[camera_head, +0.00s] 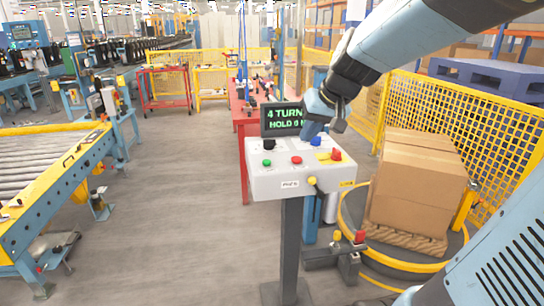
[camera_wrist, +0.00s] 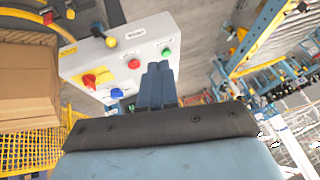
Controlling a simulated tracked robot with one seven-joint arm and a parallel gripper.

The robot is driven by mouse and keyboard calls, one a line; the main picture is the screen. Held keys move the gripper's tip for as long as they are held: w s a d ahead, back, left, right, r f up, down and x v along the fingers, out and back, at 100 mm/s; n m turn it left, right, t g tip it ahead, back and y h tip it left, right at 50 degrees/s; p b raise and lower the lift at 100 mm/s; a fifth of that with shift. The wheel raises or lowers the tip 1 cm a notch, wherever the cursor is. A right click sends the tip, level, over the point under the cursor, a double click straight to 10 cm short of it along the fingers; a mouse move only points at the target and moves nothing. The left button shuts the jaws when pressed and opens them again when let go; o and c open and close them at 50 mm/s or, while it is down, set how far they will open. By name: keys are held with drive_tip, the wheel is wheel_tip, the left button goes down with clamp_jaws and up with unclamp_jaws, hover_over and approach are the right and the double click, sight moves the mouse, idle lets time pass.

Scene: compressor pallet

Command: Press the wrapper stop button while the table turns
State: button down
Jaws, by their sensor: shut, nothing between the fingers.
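The grey-white control box (camera_head: 285,184) stands on a post at the centre of the head view. Its top carries a flat red button (camera_head: 296,160), a green button (camera_head: 267,162), a blue button (camera_head: 316,141) and a red mushroom button (camera_head: 335,154) on a yellow plate. Their labels are unreadable. My gripper (camera_head: 310,133) is shut and empty above the box's far side. In the wrist view its fingertips (camera_wrist: 158,66) appear beside the red button (camera_wrist: 134,63) and below the green one (camera_wrist: 166,52); contact cannot be told. A wrapped-looking brown carton (camera_head: 415,185) sits on the round turntable (camera_head: 402,262).
A display (camera_head: 283,120) behind the box reads "4 TURN" and "HOLD 0", partly covered by my arm. Yellow mesh fence (camera_head: 470,115) stands behind the carton.

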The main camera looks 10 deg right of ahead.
drive_tip(key=w+f+y, duration=0.1)
drive_tip(key=w+f, duration=0.1)
drive_tip(key=w, duration=0.8)
drive_tip(key=m+t+y, duration=0.1)
drive_tip(key=m+t, duration=0.1)
hover_over(299, 159)
wheel_tip(299, 159, down, 4)
drive_tip(key=shift+w+d+r, duration=0.1)
drive_tip(key=shift+r, duration=0.15)
drive_tip(key=shift+f, duration=5.25)
drive_tip(key=shift+r, duration=0.95)
drive_tip(key=shift+r, duration=0.1)
drive_tip(key=shift+r, duration=2.4)
